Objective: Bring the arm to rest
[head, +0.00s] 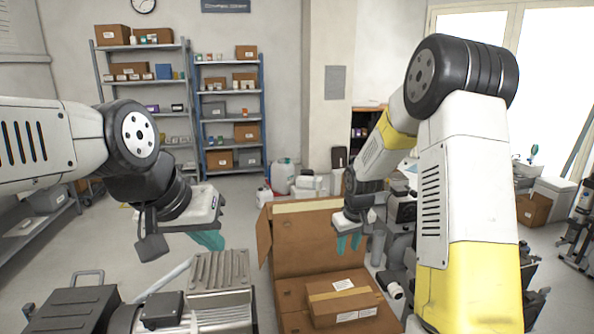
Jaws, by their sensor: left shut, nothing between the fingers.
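My left arm comes in from the left, and its gripper (210,241) with teal fingers hangs in the air above the grey ribbed machine part. Its fingers are together with nothing between them. My right arm, white and yellow, comes in from the right. Its gripper (348,244) points down over the right side of the open cardboard box (294,245). Its two teal fingers look slightly apart, with nothing seen between them. A smaller closed carton (343,300) with white labels lies inside the open box.
A compressor with a ribbed metal block (220,272) stands low at the front left, close under my left gripper. A black case (72,311) is beside it. Shelves (231,120) with boxes line the back wall. White canisters (284,176) stand behind the box. Floor is clear at the left.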

